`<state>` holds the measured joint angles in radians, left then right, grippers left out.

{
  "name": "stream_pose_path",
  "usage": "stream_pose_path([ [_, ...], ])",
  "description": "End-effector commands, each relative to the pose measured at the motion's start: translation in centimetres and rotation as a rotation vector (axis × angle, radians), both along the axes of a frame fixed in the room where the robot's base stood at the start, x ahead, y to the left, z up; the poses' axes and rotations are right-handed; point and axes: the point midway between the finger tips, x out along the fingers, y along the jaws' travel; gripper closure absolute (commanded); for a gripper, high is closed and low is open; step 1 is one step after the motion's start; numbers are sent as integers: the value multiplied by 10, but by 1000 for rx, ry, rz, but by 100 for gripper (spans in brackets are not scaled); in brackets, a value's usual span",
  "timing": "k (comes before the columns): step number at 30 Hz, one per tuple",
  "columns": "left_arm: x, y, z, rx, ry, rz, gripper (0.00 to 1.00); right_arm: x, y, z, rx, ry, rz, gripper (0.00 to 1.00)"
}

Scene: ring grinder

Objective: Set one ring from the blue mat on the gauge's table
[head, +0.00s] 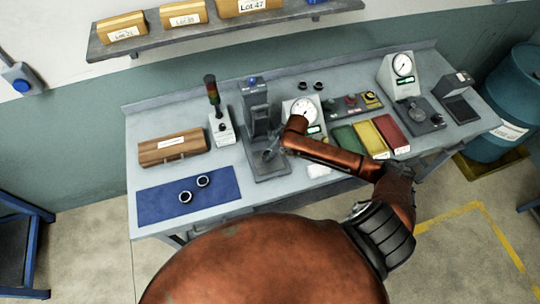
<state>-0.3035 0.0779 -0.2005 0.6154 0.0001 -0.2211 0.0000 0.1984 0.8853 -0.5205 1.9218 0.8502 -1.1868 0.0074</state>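The blue mat (160,207) lies at the front left of the bench. Two dark-rimmed rings lie on it, one nearer the front (185,197) and one further back (203,181). A dial gauge (402,66) stands at the back right, with a dark fixture (418,114) in front of it. Another dial unit (303,109) stands mid-bench, partly hidden by my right arm. My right gripper (272,154) is at the dark grinder-like machine (257,120), small and partly hidden. Its opening and any contents cannot be made out. My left gripper is not in view.
Two more small dark rings (311,86) sit at the back. Green, yellow and red trays (372,138) lie right of centre, beneath and beside my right arm. A wooden box (172,147) and signal-light unit (220,125) stand behind the mat. A blue barrel (510,105) is at right.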

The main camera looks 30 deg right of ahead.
Motion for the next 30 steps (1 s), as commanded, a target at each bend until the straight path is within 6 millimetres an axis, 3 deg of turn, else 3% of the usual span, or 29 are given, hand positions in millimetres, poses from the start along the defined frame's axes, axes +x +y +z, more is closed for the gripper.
stream_pose_path([
  [5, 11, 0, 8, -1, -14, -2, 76, -1, 1, -17, 1, 0, 0, 90],
  [15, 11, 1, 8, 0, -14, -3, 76, -1, 1, -22, 1, 1, 0, 90],
  [16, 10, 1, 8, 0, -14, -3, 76, -1, 1, -22, 0, 1, 0, 62],
  [23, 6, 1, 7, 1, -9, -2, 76, -1, 1, -22, 1, 2, 1, 47],
  [30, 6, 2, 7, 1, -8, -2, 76, -1, 1, -22, 1, 2, 1, 46],
])
